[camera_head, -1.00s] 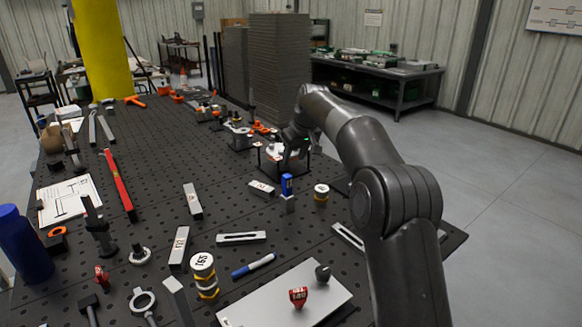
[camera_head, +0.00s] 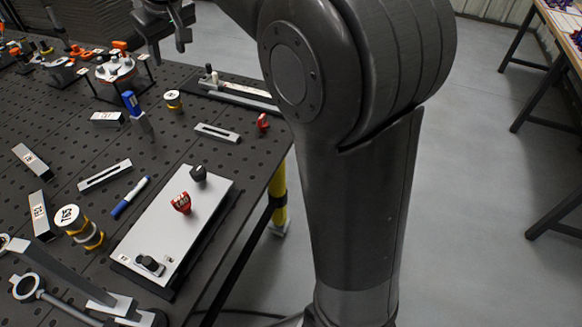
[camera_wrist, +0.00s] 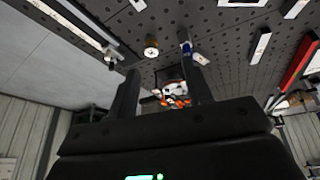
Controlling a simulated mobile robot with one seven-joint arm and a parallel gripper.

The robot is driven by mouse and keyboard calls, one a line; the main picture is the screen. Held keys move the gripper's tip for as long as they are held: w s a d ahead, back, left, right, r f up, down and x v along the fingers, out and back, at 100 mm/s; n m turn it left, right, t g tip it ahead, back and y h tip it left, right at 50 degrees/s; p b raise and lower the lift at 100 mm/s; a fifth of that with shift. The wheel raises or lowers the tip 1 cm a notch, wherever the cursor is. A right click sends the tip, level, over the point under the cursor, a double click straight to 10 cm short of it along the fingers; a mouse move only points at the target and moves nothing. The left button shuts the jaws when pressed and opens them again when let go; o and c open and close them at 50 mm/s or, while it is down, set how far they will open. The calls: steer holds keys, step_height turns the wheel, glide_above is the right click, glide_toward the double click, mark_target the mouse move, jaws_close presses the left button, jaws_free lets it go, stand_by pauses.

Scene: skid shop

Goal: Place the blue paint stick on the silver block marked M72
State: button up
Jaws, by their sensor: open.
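A blue and white marker-like stick (camera_head: 130,197) lies on the black perforated table, left of a pale plate. Labelled silver blocks lie at the left (camera_head: 31,158), the lower left (camera_head: 42,213) and farther back (camera_head: 107,118). I cannot read M72 on any of them. My gripper (camera_head: 168,42) is at the top of the head view, above the table's far side. In the wrist view its fingers (camera_wrist: 163,88) are apart and empty.
The pale plate (camera_head: 170,250) carries a red tag and dark knobs near the table's right edge. A yellow-banded cylinder (camera_head: 85,228) stands left of the marker. Slotted bars (camera_head: 105,176) lie nearby. Open floor (camera_head: 470,220) is at the right, with another table (camera_head: 560,40) beyond.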

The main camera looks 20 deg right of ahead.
steer(key=s+d+f+m+h, duration=0.1)
steer(key=s+d, duration=0.4)
steer(key=s, duration=0.3)
steer(key=s+d+m, duration=0.2)
steer(key=s+d, duration=0.2)
steer(key=s, duration=0.4)
steer(key=s+d+f+m, duration=0.1)
steer(key=s+d+f, duration=0.1)
steer(key=s+f, duration=0.3)
steer(key=s+d+f+m+t, duration=0.1)
steer(key=s+d+f, duration=0.2)
steer(key=s, duration=0.8)
step_height(320, 180, down, 2)
steer(key=shift+d+f+m+h, duration=0.1)
steer(key=shift+d+m+h, duration=0.2)
steer(key=shift+d+m, duration=0.1)
